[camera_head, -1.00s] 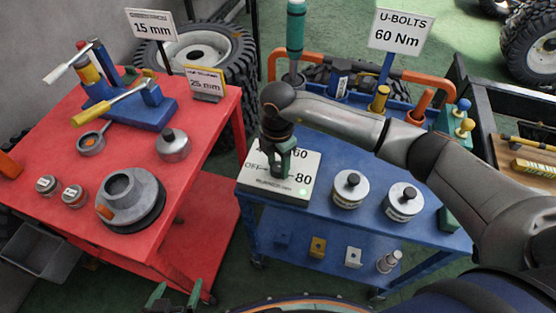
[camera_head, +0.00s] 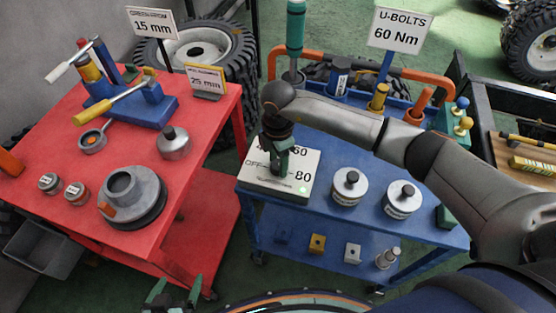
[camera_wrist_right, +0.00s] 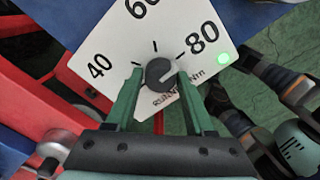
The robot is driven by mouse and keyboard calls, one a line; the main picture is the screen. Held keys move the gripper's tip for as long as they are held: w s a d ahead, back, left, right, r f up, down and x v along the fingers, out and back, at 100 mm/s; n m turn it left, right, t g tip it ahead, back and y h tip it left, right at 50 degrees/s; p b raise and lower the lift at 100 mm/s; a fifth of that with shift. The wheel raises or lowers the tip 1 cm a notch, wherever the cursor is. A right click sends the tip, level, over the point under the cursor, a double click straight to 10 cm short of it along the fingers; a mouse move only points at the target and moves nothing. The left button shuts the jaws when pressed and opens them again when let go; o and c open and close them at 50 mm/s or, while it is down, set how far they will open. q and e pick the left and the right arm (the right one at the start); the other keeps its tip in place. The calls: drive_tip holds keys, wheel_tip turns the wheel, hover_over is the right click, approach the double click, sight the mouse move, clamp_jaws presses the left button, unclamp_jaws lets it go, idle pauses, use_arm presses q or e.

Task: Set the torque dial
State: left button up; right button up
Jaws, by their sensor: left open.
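A green light glows beside the 80. My right gripper (camera_head: 279,172) points down at the panel. Its green fingers (camera_wrist_right: 160,75) stand on either side of the knob; whether they press on it is unclear. The knob's pointer direction is unclear. My left gripper (camera_head: 174,291) is open and empty at the bottom edge.
The U-BOLTS 60 Nm sign (camera_head: 400,30) stands behind the blue trolley (camera_head: 325,212). Two lidded tins, one here (camera_head: 348,190), stand right of the panel. A red table (camera_head: 50,150) with a vise and pots is at left.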

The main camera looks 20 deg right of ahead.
sight(278, 164)
drive_tip(key=o, duration=0.4)
drive_tip(key=shift+c, duration=0.2)
drive_tip(key=shift+r, duration=0.1)
wheel_tip(278, 164, up, 12)
drive_tip(key=shift+r+b, duration=0.2)
drive_tip(key=shift+b, duration=0.25)
drive_tip(key=shift+a, duration=0.1)
